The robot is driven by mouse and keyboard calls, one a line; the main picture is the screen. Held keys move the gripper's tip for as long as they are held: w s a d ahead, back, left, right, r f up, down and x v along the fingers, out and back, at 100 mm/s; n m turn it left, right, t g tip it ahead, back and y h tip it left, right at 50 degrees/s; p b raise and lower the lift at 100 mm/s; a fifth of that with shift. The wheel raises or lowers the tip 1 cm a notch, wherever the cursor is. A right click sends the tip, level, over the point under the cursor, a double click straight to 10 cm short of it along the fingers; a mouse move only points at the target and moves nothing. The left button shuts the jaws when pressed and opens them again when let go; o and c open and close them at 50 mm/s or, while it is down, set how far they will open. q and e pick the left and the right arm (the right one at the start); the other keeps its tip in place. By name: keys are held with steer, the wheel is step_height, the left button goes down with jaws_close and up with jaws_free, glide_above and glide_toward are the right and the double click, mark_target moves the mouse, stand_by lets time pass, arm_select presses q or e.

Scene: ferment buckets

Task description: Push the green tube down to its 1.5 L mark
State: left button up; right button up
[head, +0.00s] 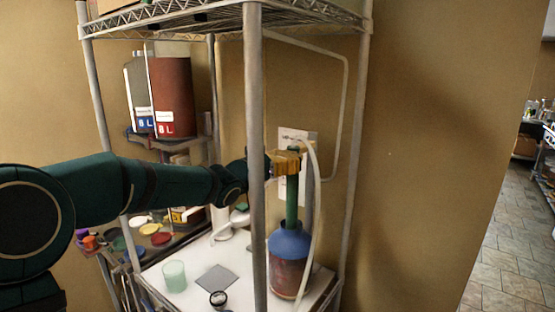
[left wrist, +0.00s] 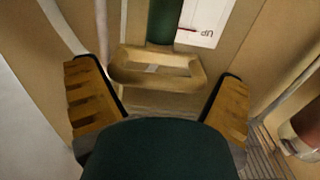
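The green tube (head: 291,204) stands upright, its lower end going into the blue top (head: 289,243) of a jar with dark red contents (head: 287,277). In the left wrist view, part of the green tube (left wrist: 165,22) shows behind a tan loop-shaped handle (left wrist: 125,73). My left gripper (head: 284,161) is at the tube's upper end; in the left wrist view its two ribbed tan fingers stand wide apart, one either side of the handle, with visible gaps. My right gripper is not in view.
A metal shelf post (head: 256,100) stands in front of my left wrist. A pale hose (head: 317,200) curves beside the tube. On the white shelf (head: 195,262) are a pale green cup (head: 174,276), a grey square (head: 216,279) and a small dark-rimmed round item (head: 218,299).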

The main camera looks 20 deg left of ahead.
arm_select(q)
steer(key=shift+s+r, duration=0.1)
steer(key=c, duration=0.8)
step_height(320, 180, down, 11)
steer(key=b, duration=0.8)
steer(key=shift+b, duration=0.3)
steer(key=shift+r, duration=0.1)
steer(key=o, duration=0.9)
steer(key=shift+o, duration=1.1)
steer(key=v, duration=1.1)
steer(key=shift+s+a, duration=0.2)
steer(key=shift+s, duration=0.15)
